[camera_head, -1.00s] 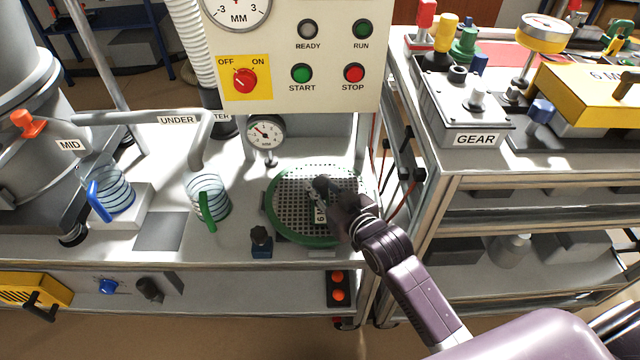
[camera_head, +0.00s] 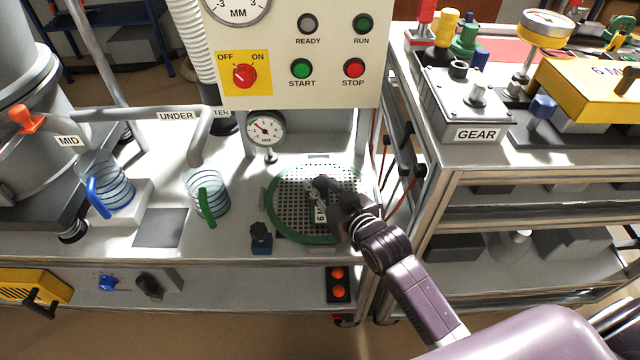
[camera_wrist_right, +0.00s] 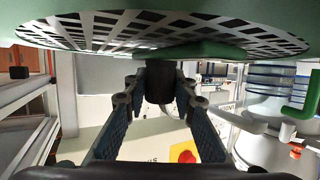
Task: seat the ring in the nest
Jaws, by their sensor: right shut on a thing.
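The ring (camera_head: 274,222) is a green rim around a perforated grey plate, with a dark central knob and a "6 MM" tag (camera_head: 320,213). It lies roughly level over the bench below the panel. My right gripper (camera_head: 332,192) is over its middle. In the right wrist view, where the scene appears inverted, the gripper (camera_wrist_right: 160,92) is shut on the dark knob (camera_wrist_right: 160,78), and the ring's green rim (camera_wrist_right: 200,51) shows beside it. The nest is mostly hidden beneath the ring; a small grey tab shows behind it. I cannot tell whether the ring touches the nest. My left gripper is not in view.
A dial gauge (camera_head: 266,129) stands behind the ring, under the control panel (camera_head: 290,92). A dark blue clamp-like block (camera_head: 261,240) and a clear cup with green handle (camera_head: 206,196) stand to the left. The GEAR cart (camera_head: 460,165) stands close at right.

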